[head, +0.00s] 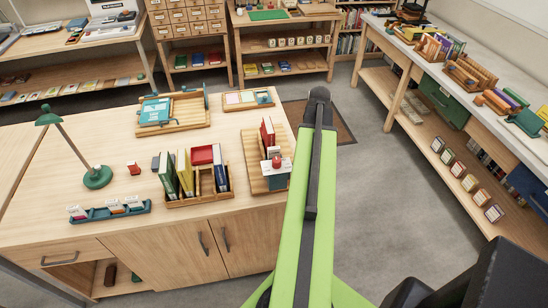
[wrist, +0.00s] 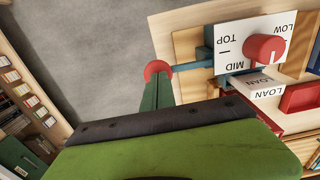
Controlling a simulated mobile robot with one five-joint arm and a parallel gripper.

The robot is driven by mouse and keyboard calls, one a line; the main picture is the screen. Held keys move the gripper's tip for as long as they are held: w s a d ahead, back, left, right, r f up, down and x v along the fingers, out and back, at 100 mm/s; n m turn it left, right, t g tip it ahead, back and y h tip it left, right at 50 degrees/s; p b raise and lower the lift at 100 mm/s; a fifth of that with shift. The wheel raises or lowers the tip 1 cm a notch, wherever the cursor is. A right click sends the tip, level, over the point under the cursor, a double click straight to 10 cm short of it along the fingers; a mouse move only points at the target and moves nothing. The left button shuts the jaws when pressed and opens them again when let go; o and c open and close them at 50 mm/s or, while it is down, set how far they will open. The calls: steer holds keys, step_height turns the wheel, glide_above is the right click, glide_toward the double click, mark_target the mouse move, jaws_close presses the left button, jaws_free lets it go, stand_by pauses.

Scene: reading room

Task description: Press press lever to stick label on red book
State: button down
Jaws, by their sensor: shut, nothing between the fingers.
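The label press (head: 275,177) stands on the wooden stand (head: 252,160) near the table's right end, with a red knob on top. The red book (head: 267,134) stands upright behind it. In the wrist view, the press's white panel (wrist: 228,46) reads TOP, MID and LOW, beside a large red knob (wrist: 264,48). A teal lever (wrist: 193,67) runs left from it to a red end knob (wrist: 157,70). My gripper (wrist: 163,84) is shut and empty, its dark green fingertips at this end knob; contact is unclear. The head view hides my gripper behind my arm.
White LOAN labels (wrist: 260,84) lie by the press. Left of it, a wooden rack (head: 200,199) holds several books. A tray with a teal item (head: 155,110) and a green lamp (head: 97,177) are farther off.

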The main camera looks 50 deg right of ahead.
steer(key=shift+f+b, duration=2)
steer(key=shift+f, duration=0.1)
step_height(320, 180, up, 9)
steer(key=p, duration=0.9)
steer(key=shift+r, duration=0.2)
steer(key=shift+f, duration=0.15)
